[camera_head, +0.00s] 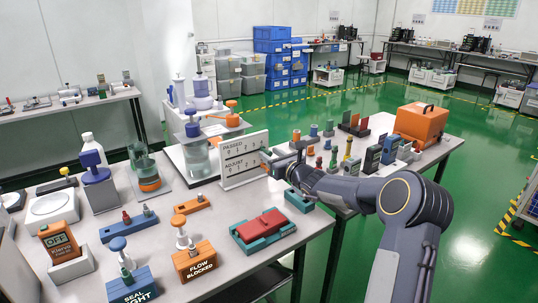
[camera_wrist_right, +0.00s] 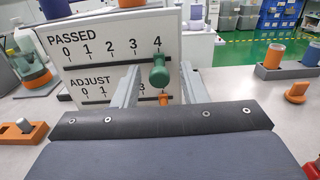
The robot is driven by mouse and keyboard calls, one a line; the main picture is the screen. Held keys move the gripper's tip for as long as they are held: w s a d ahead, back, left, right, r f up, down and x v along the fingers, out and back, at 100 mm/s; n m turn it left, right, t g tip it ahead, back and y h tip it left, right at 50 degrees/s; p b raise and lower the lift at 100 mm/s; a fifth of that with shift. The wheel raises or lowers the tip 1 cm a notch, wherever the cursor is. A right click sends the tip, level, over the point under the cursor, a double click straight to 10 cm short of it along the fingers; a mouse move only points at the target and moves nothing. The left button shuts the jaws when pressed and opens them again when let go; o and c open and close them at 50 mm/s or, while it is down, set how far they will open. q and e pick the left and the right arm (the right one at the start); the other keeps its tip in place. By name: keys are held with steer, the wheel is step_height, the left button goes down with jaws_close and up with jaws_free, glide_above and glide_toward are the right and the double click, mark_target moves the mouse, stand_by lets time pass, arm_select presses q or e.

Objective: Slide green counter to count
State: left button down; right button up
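The white counter board (camera_head: 240,163) stands upright on the bench, with a PASSED row 0 to 4 above an ADJUST row. In the right wrist view, the green counter (camera_wrist_right: 159,74) sits on the PASSED row just below the 4. The orange counter (camera_wrist_right: 164,100) is below it on the ADJUST row, toward the right end. My right gripper (camera_wrist_right: 160,68) is open, its fingers to either side of the green counter in the picture, with gaps showing on both sides. In the head view, this gripper (camera_head: 268,160) is at the board's right end. My left gripper is not in view.
A FLOW BLOCKED orange block (camera_head: 195,262) and a teal tray with a red case (camera_head: 263,232) stand in front of the board. Glass bottles are behind it. Testers (camera_head: 372,158) and an orange case (camera_head: 420,122) are to the right.

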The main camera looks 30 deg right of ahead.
steer(key=shift+w+a, duration=0.1)
steer(key=shift+w, duration=0.6)
